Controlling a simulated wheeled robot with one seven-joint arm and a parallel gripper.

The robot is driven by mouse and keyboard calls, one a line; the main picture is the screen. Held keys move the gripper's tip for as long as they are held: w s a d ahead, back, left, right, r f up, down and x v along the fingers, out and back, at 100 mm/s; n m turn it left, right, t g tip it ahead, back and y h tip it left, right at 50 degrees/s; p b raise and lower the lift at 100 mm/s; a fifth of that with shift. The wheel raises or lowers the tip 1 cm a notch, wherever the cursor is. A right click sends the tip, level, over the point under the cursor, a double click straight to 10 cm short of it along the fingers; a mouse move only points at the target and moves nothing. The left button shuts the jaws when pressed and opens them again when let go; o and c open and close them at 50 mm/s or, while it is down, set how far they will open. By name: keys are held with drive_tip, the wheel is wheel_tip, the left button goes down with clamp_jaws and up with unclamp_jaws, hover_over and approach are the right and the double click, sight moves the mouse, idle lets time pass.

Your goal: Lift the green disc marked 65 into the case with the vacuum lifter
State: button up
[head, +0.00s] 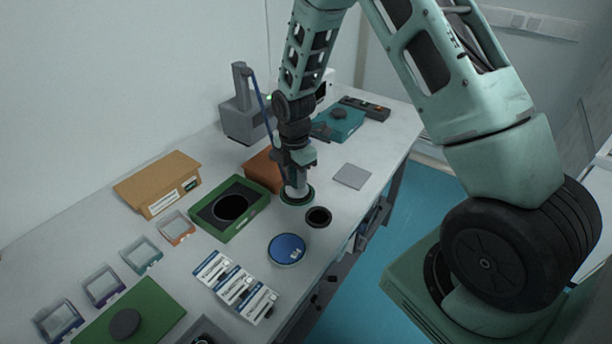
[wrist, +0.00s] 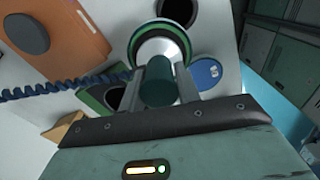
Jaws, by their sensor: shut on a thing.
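My gripper (head: 292,165) is shut on the vacuum lifter, whose dark green handle (wrist: 158,82) stands between the fingers in the wrist view. The lifter's pale cup (head: 296,190) is over a dark disc with a green rim (head: 284,198); it also shows in the wrist view (wrist: 184,39). The cup covers its middle, so no number can be read. I cannot tell whether this disc rests on the table or hangs just above it. The open green case (head: 252,215), with dark lining and a round black recess, lies left of the disc.
A blue disc (head: 286,248) and a small black round piece (head: 319,216) lie close by. An orange case (head: 262,169) is just behind. The blue lifter cord (head: 259,95) runs to a grey stand (head: 244,118). A cardboard box (head: 157,180) and printed cards (head: 235,285) lie left and front.

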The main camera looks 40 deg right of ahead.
drive_tip(key=w+a+b, duration=0.1)
drive_tip(key=w+a, duration=1.2)
drive_tip(key=a, duration=0.2)
drive_tip(key=shift+a, duration=0.2)
idle(0.6)
drive_tip(key=shift+w, duration=0.1)
idle(1.0)
drive_tip(key=shift+f+b, duration=1.85)
drive_tip(key=shift+f, duration=0.95)
drive_tip(key=shift+f, duration=0.4)
drive_tip(key=o, duration=1.2)
